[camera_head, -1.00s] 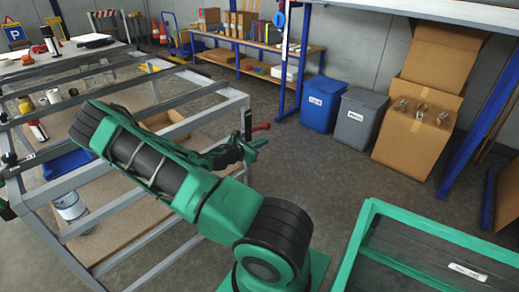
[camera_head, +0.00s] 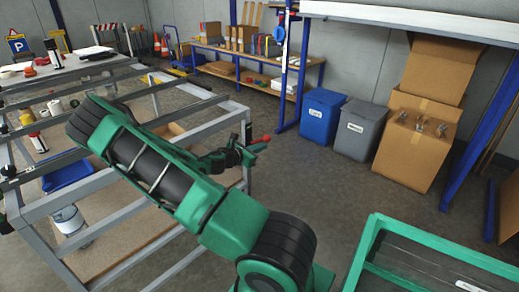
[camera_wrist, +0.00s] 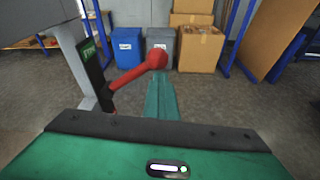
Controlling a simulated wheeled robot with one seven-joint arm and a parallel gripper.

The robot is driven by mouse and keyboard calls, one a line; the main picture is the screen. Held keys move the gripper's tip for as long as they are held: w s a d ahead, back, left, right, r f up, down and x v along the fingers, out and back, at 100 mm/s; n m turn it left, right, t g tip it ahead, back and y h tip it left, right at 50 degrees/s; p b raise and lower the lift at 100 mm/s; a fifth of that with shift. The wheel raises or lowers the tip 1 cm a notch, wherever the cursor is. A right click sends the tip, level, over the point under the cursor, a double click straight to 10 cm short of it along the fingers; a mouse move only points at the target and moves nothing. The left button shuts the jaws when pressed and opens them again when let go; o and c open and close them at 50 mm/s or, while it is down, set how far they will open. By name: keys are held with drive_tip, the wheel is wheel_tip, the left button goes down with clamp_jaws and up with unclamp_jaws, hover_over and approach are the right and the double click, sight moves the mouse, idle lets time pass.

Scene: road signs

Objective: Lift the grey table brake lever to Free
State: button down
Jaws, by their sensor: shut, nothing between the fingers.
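The brake lever is a red bar with a round red knob (camera_wrist: 157,57), mounted on a black plate (camera_wrist: 96,72) on the grey table's corner post. In the wrist view it slopes up and right from its pivot. A green label (camera_wrist: 89,49), seemingly reading "Free", sits high on the plate. My gripper (camera_head: 258,148) also shows in the head view.
A blue bin (camera_head: 322,116), a grey bin (camera_head: 360,130) and cardboard boxes (camera_head: 417,150) stand by the back wall. A green-framed table (camera_head: 372,245) is at the lower right. Open floor lies between it and the grey table.

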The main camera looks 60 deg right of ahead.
drive_tip(key=shift+w+d+r, duration=0.1)
drive_tip(key=shift+w+r, duration=0.05)
drive_tip(key=shift+r, duration=0.15)
drive_tip(key=w+a+f, duration=0.1)
drive_tip(key=a, duration=1)
drive_tip(key=shift+w+a+f, duration=0.2)
drive_tip(key=shift+a+f, duration=0.2)
drive_tip(key=shift+s, duration=0.15)
drive_tip(key=s+a+r+m+t+y, duration=0.1)
drive_tip(key=s+a+r+m+y, duration=0.6)
drive_tip(key=a, duration=0.5)
drive_tip(key=s+a+r+m+y, duration=0.8)
drive_tip(key=s+a+r+m, duration=0.3)
drive_tip(key=s+a+m, duration=0.2)
drive_tip(key=shift+r+m+t, duration=0.3)
drive_tip(key=shift+m+t, duration=0.1)
drive_tip(key=shift+m, duration=0.3)
drive_tip(key=shift+a, duration=0.1)
